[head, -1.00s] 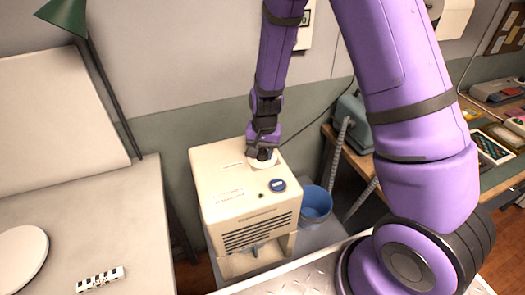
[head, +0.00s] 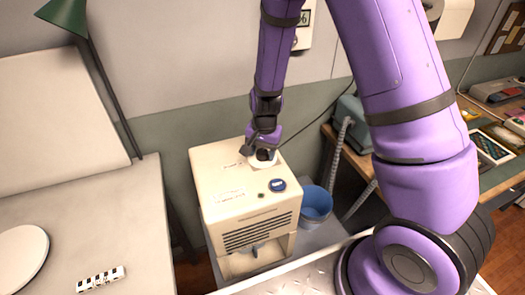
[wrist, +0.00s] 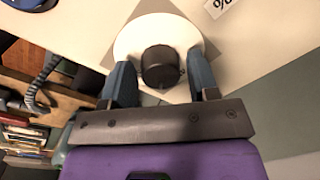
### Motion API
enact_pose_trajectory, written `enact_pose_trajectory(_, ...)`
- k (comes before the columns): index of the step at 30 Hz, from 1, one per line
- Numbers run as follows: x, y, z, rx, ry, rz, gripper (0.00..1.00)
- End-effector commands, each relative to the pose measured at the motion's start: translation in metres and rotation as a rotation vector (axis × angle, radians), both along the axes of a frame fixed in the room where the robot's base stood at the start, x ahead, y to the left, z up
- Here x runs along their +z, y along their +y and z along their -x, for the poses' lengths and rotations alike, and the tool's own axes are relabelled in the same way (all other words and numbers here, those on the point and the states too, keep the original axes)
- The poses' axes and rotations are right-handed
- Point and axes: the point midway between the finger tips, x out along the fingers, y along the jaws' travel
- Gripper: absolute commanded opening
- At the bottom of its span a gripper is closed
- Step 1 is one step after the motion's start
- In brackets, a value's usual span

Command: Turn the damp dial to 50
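The damp dial is a black knob (wrist: 161,67) on a round white disc (wrist: 130,42), on top of a cream box-shaped machine (head: 215,180). In the head view the knob (head: 265,155) shows beside my fingers. My gripper (head: 256,150) is at the back right of the machine's top. In the wrist view my gripper (wrist: 161,82) is open, with one blue-grey finger on each side of the knob and a gap to it on both sides. The dial's pointer and setting cannot be read.
A printed percent label (wrist: 222,5) lies near the dial. A round blue button (head: 278,185) is on the machine's front right. A blue bucket (head: 316,204) stands to its right. A partly hidden wall display (head: 303,20) hangs behind my arm. A white table (head: 100,215) is at left.

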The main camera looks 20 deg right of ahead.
Motion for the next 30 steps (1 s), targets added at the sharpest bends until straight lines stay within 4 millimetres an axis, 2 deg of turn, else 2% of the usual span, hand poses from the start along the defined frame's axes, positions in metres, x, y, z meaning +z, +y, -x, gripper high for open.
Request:
enact_pose_trajectory(9,0.001,0.000,0.000,0.001,0.000,0.000,0.65)
enact_pose_trajectory(14,0.010,0.000,0.000,0.001,-0.002,-0.001,0.65)
enact_pose_trajectory(30,0.094,-0.003,0.002,0.001,-0.002,-0.001,0.65)
